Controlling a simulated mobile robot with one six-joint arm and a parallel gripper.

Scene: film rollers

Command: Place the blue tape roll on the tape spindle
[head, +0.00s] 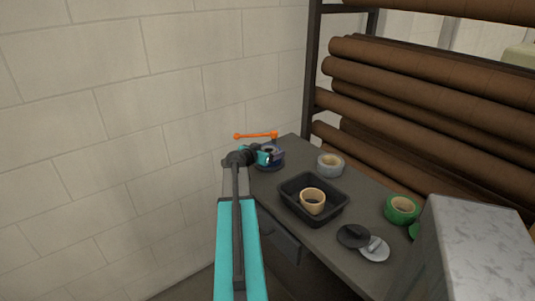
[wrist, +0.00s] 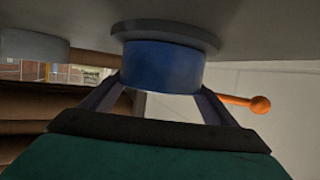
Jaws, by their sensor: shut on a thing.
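My gripper (head: 272,156) is at the far left end of the bench, shut on the blue tape roll (wrist: 160,66). The roll shows plainly in the wrist view, between the two fingers, and is partly covered by my gripper in the head view. A wide grey disc (wrist: 165,36) lies against the roll on the bench side, and the two look touching. Whether this disc is the base of the tape spindle is unclear, as no post shows. The roll's hole is hidden in the wrist view.
An orange bar with knobs (head: 256,135) is close behind my gripper. On the bench (head: 282,210) are a grey roll (head: 330,165), a black tray (head: 330,218) holding a tan roll (head: 312,201), a green roll (head: 402,209), and black (head: 353,236) and light grey (head: 375,249) discs.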

